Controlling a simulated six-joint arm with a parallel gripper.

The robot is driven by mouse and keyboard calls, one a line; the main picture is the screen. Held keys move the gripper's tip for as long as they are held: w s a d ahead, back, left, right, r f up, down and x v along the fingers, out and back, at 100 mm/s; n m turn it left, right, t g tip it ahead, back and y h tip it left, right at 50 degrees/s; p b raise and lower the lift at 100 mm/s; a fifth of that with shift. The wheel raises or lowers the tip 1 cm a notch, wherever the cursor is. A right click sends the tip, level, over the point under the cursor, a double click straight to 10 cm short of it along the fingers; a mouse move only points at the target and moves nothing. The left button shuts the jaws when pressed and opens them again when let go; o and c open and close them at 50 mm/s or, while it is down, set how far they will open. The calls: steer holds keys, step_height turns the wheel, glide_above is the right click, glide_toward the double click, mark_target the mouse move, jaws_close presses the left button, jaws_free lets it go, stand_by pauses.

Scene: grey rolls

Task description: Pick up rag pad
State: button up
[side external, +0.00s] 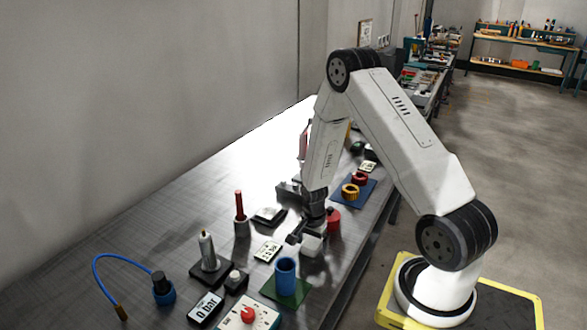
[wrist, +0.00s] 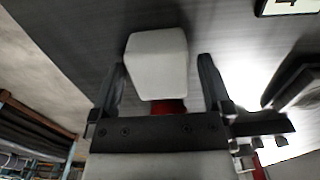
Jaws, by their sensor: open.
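A white block-shaped pad (wrist: 157,58), which I take to be the rag pad, sits on the dark metal bench top. It also shows in the side external view (side external: 312,244), below my gripper. My gripper (wrist: 161,75) is open. In the wrist view its two dark fingers lie to the left and right of the pad, with a visible gap on each side. In the side external view my gripper (side external: 303,232) points down at the pad, and its fingers partly cover it. I cannot tell how far the fingertips are above the bench.
A red object (side external: 333,221) stands right beside the pad. A blue cup (side external: 286,274) on a green mat, a small display card (side external: 268,251) and a dark box (side external: 269,216) are nearby. A blue mat (side external: 356,190) with ring-like parts lies farther back. The bench edge is close on the right.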

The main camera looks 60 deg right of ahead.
mark_target(312, 242)
steer(key=c, duration=1.2)
steer(key=shift+o, duration=0.2)
steer(key=shift+r, duration=0.1)
steer(key=shift+r, duration=4.9)
steer(key=o, duration=0.5)
steer(key=c, duration=0.3)
steer(key=shift+w+d+r+m, duration=0.1)
steer(key=shift+w+d+m, duration=1.5)
steer(key=shift+w, duration=1.55)
steer(key=shift+w+d+r+m, duration=0.1)
steer(key=shift+w+d+m, duration=1.5)
steer(key=shift+w, duration=1.6)
steer(key=shift+w+d+m, duration=1.3)
steer(key=shift+w+d, duration=0.5)
steer(key=shift+w, duration=1.35)
steer(key=shift+c, duration=0.2)
